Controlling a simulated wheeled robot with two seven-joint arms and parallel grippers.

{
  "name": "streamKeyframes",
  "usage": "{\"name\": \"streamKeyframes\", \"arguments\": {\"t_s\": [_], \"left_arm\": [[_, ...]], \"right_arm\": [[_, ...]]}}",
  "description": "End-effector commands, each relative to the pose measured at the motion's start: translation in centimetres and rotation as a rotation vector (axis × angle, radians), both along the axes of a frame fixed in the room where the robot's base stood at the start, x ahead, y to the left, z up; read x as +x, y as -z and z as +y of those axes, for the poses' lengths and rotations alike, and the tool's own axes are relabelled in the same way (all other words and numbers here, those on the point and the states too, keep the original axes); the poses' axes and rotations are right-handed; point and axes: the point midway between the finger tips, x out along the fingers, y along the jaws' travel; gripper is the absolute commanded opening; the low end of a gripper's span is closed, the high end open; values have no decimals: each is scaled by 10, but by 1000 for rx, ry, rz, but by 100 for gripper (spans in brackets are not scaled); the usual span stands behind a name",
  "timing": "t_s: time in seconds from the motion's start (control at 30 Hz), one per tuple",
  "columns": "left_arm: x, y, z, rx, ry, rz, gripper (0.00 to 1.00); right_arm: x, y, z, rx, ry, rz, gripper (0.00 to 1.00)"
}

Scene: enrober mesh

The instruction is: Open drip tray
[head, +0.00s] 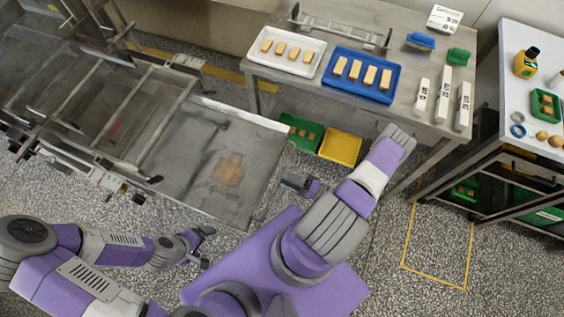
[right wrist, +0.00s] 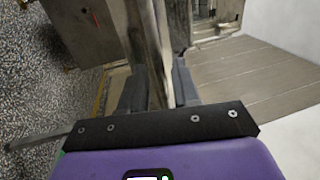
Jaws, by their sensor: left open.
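The drip tray appears to be the flat grey metal pan (head: 190,178) with a brown stain, beside the frame of the machine in the head view. My right gripper (head: 286,181) is close to the pan's right edge, with its arm partly covering its wrist. In the right wrist view, the fingers (right wrist: 158,88) stand on either side of an upright metal strip (right wrist: 158,50). Whether they touch or grip it cannot be told. My left gripper (head: 204,248) is open and empty, near the floor area below the pan's front edge.
A steel table (head: 392,60) at the back holds a white tray (head: 314,70) and a blue tray (head: 331,87) of bars. Green (head: 318,143) and yellow (head: 342,157) bins sit under it. A side table (head: 515,95) stands right. A yellow-outlined floor area (head: 436,250) is clear.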

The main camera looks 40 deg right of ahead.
Motion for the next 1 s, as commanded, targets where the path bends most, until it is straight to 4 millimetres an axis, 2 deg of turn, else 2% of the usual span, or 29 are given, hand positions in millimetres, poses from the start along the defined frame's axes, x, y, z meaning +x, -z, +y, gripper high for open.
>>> {"name": "streamKeyframes", "arguments": {"t_s": [0.1, 0.33, 1.0], "left_arm": [[0, 2, 0, 0, 0, 0, 94], [0, 4, 0, 0, 0, 0, 94], [0, 4, 0, 0, 0, 0, 94]], "right_arm": [[-19, 6, -11, -3, 2, 3, 31], [-43, 10, -24, -2, 0, 1, 31], [-46, 10, -25, -1, -1, 1, 31]]}}
